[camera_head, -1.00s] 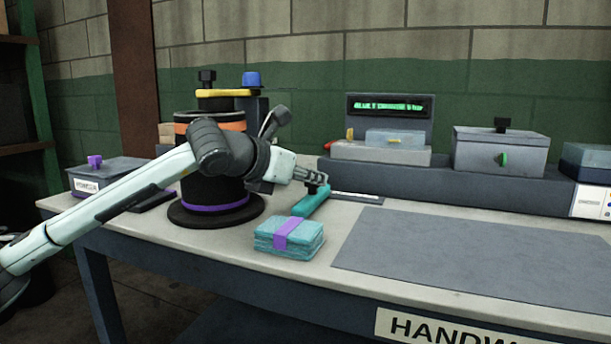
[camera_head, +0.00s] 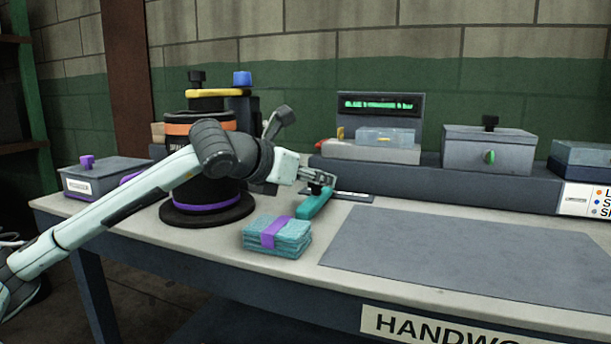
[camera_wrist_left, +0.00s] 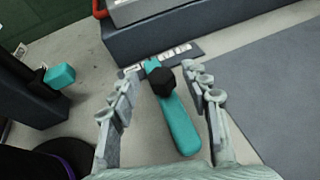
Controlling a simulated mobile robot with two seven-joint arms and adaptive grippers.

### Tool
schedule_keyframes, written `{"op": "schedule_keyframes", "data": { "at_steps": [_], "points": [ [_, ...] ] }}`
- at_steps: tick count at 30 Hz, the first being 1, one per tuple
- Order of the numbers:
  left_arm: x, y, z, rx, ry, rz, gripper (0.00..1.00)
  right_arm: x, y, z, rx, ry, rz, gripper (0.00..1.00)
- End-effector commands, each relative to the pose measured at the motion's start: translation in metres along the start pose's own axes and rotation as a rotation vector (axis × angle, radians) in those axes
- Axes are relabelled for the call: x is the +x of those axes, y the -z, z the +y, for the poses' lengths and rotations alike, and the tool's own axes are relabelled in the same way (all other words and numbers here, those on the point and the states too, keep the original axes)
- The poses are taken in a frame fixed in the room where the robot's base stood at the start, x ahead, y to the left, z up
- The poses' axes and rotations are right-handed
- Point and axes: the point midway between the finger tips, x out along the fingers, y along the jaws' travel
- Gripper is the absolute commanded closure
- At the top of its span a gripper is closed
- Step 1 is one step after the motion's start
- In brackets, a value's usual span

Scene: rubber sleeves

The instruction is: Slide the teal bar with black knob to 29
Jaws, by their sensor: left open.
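The teal bar (camera_head: 314,204) lies on the bench top beside a stack of teal cloths. In the left wrist view the teal bar (camera_wrist_left: 177,122) points away from me, and its black knob (camera_wrist_left: 163,82) stands near its far end. My left gripper (camera_head: 318,178) is over the bar; in the left wrist view its two fingers (camera_wrist_left: 165,85) are apart, one on each side of the knob, with visible gaps. My right gripper is not in view.
A teal cloth stack with a purple band (camera_head: 277,236) sits just in front. A tall black cylinder (camera_head: 207,185) stands left, behind my arm. A raised dark ledge (camera_head: 430,180) runs along the back. A grey mat (camera_head: 480,255) lies clear on the right.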

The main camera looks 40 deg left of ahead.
Motion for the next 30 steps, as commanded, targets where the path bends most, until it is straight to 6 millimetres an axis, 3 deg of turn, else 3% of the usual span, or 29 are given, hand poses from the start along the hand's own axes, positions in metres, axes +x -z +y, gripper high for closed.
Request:
{"op": "schedule_keyframes", "data": {
  "at_steps": [14, 24, 30],
  "points": [
    [-0.046, 0.002, 0.0, 0.001, 0.0, 0.004, 0.53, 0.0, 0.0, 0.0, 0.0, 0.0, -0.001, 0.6],
    [-0.104, -0.001, -0.001, -0.001, 0.003, -0.003, 0.53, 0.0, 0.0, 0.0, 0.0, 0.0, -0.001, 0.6],
    [-0.118, 0.0, 0.0, 0.0, 0.001, -0.001, 0.53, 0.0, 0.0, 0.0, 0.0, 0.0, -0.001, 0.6]
  ]
}}
